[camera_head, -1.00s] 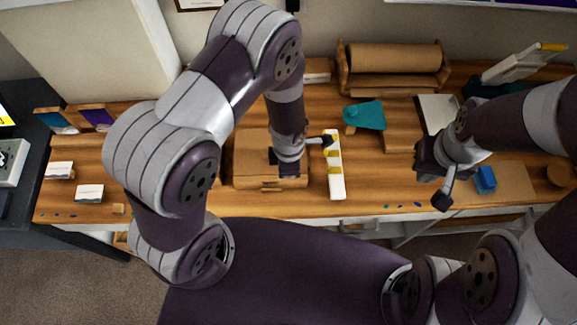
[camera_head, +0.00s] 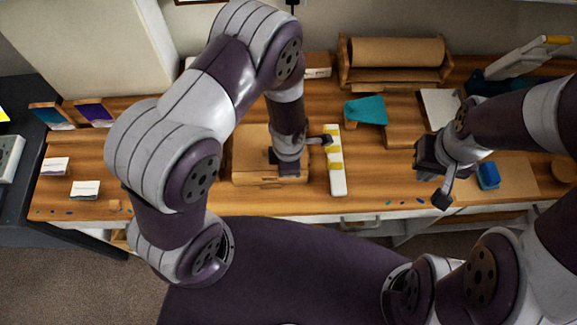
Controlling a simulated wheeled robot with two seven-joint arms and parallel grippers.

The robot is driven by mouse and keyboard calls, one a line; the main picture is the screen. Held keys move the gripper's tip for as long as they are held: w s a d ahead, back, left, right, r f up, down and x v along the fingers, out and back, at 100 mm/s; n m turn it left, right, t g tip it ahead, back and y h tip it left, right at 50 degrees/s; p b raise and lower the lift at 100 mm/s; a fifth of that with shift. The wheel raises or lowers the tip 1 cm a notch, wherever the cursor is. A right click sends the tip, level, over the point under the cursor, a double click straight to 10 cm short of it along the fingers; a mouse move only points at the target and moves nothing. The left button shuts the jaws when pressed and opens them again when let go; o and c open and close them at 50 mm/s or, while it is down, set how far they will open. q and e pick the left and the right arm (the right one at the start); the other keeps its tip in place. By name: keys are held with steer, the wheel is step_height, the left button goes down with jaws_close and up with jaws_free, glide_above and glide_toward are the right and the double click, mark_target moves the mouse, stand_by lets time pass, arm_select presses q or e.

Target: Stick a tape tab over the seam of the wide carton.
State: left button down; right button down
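The wide carton (camera_head: 250,150) is a brown box on the desk left of centre. My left gripper (camera_head: 283,163) is over its right part, pointing down. The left wrist and arm hide much of the carton's top, so I cannot see the whole seam or whether the gripper touches it. My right gripper (camera_head: 428,168) is over the desk's right side, away from the carton. The fingertips of both grippers are too dark and small to read.
A brown paper roll (camera_head: 395,52) in a wooden holder stands at the back. A teal item (camera_head: 366,111) lies behind the strip, and a blue block (camera_head: 488,176) lies on a brown sheet (camera_head: 517,178) at the right. Small cards (camera_head: 85,190) are at the left. Bare desk shows between strip and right gripper.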

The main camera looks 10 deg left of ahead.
arm_select(q)
steer(key=shift+f, duration=0.3)
stand_by(0.6)
stand_by(0.4)
steer(key=c, duration=1.3)
jaws_free()
steer(key=shift+o, duration=0.2)
step_height(320, 180, up, 8)
steer(key=p, duration=0.7)
steer(key=shift+r, duration=0.15)
